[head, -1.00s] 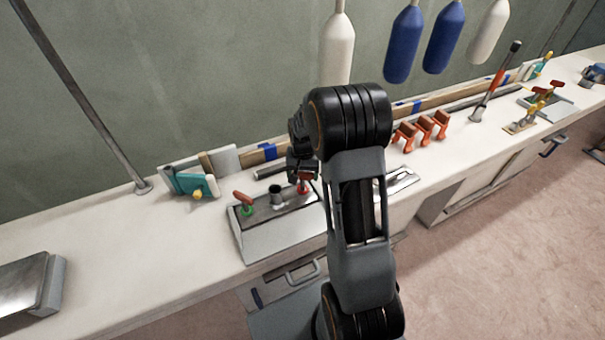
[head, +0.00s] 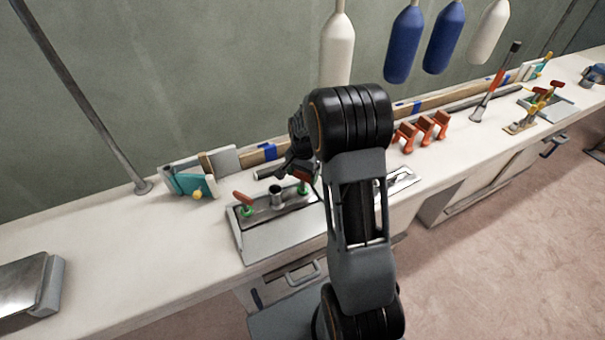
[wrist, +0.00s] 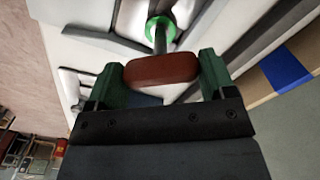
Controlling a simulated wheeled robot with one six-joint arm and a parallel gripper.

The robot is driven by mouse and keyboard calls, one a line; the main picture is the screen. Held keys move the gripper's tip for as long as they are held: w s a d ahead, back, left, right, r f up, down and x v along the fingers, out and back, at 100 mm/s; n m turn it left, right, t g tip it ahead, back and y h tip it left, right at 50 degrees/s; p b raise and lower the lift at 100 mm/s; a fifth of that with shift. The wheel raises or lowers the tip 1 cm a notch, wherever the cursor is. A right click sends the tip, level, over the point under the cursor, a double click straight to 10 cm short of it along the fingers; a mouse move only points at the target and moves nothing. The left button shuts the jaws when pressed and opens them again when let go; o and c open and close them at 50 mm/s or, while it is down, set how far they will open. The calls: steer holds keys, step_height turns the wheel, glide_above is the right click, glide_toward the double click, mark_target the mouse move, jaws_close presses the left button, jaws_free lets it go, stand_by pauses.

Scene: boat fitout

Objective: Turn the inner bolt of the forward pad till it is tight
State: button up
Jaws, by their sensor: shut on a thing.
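A grey pad (head: 262,232) lies on the bench and carries two bolts with red handles. The left bolt (head: 243,198) has a green ring at its foot. The other bolt (head: 303,186), partly behind my arm, also has a green ring. My gripper (wrist: 160,72) is shut on the red-brown handle (wrist: 161,69) of this second bolt, one finger at each end of the bar. In the wrist view its shank runs to a green ring (wrist: 159,29). Part of the pad is hidden behind my arm.
A short grey tube (head: 276,196) stands between the bolts. A teal block (head: 190,184) with a yellow knob is behind left. Orange clamps (head: 424,130) stand to the right. The bench (head: 110,240) is clear at left, up to a metal plate (head: 28,285).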

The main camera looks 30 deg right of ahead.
steer(key=shift+w+r, duration=0.1)
steer(key=shift+r, duration=0.1)
steer(key=o, duration=0.6)
steer(key=shift+c, duration=0.2)
steer(key=o, duration=0.3)
steer(key=shift+f, duration=0.1)
step_height(320, 180, up, 14)
steer(key=shift+f, duration=0.1)
